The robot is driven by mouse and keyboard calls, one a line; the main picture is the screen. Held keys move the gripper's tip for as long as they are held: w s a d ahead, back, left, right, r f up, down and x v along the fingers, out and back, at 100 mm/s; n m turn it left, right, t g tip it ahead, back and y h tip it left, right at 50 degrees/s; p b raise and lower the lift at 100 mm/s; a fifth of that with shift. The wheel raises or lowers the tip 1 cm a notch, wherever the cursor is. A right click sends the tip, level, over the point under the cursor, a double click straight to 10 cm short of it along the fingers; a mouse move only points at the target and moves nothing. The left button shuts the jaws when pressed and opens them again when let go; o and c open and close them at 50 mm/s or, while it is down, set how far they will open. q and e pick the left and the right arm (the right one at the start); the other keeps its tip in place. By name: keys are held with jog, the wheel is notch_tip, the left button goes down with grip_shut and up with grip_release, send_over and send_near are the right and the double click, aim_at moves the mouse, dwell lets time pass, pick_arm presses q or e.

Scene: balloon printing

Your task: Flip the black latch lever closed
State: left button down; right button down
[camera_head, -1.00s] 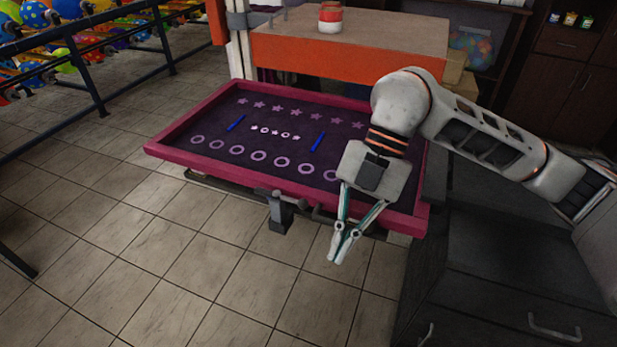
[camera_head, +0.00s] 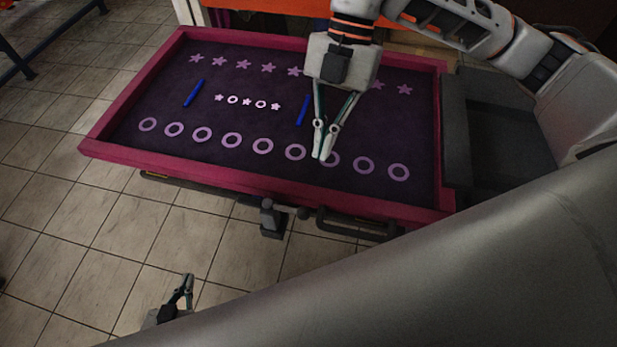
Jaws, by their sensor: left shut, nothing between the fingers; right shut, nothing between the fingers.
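The black latch (camera_head: 271,218) is fixed below the front edge of the pink-framed printing screen (camera_head: 115,157). A short grey knob sticks up on it, and a dark bar handle (camera_head: 357,228) lies to its right along the frame. I cannot tell the lever's exact position. My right gripper (camera_head: 322,157) is shut and empty, pointing down in front of the screen's circle row, above and to the right of the latch. My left gripper (camera_head: 187,278) is shut and empty, low at the left, in front of the latch and apart from it.
The dark mesh carries stars, rings and two blue strips (camera_head: 194,93). A dark cabinet (camera_head: 500,130) stands to the right. Tiled floor (camera_head: 60,255) is open at the left.

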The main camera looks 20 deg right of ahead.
aim_at(312, 199)
jog(key=x, duration=1)
jog(key=shift+s+a, duration=0.1)
